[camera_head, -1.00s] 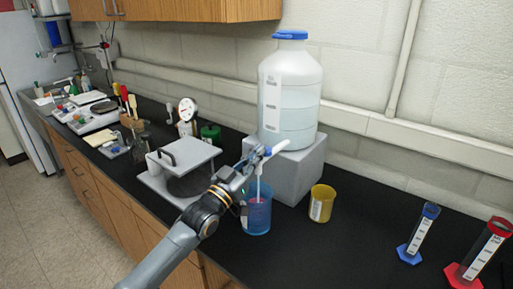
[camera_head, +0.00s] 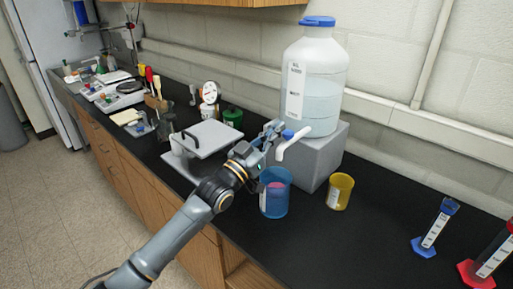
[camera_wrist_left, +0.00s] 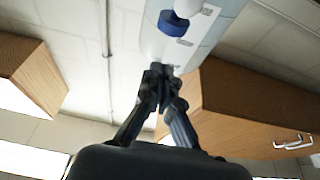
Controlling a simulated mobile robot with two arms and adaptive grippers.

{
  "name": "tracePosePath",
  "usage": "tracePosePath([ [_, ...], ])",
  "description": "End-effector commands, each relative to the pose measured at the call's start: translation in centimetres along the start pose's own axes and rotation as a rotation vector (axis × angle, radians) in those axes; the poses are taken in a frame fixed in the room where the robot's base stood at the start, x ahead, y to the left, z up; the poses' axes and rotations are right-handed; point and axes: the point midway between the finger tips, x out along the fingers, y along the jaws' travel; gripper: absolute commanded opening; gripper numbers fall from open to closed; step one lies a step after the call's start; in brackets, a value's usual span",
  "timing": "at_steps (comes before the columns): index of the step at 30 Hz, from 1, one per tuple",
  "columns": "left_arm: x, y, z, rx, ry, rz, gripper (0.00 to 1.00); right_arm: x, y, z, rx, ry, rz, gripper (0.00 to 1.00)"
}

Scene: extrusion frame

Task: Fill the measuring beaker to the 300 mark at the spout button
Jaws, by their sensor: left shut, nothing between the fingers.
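A large white translucent carboy (camera_head: 318,95) with a blue cap stands on a grey block. Its white spout (camera_head: 292,147) with a blue button (camera_head: 288,134) points over the blue measuring beaker (camera_head: 276,200). The beaker stands upright on the black bench and something pinkish shows inside; its level against the marks is too small to read. No stream shows under the spout. My left gripper (camera_head: 276,127) is shut and empty just left of the button. In the left wrist view the shut fingertips (camera_wrist_left: 163,72) are apart from the blue button (camera_wrist_left: 172,23). My right gripper is not in view.
The grey block (camera_head: 322,165) is behind the beaker. A yellow beaker (camera_head: 340,192) stands to its right, and a blue-based cylinder (camera_head: 434,230) and a red-based cylinder (camera_head: 490,258) farther right. A white flat-topped device (camera_head: 210,140) is at left. Black bench between is clear.

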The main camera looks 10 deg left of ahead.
Motion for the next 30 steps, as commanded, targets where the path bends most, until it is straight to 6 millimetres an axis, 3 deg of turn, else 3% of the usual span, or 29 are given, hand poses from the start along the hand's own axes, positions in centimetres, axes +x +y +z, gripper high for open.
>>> tracePosePath([
  [1,-1.5,0.0,0.9,0.000,-0.005,-0.001,0.00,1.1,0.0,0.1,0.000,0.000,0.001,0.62],
  [6,-4.9,0.0,0.8,0.000,-0.002,0.000,0.00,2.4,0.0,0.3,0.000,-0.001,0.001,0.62],
  [12,-7.6,0.0,0.5,0.000,-0.001,-0.001,0.00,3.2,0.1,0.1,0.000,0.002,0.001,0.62],
  [26,-8.3,0.0,0.3,0.000,-0.001,0.000,0.00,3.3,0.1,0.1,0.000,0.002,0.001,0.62],
  [30,-9.4,0.7,2.3,-0.010,-0.066,-0.015,0.00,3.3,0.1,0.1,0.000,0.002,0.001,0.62],
])
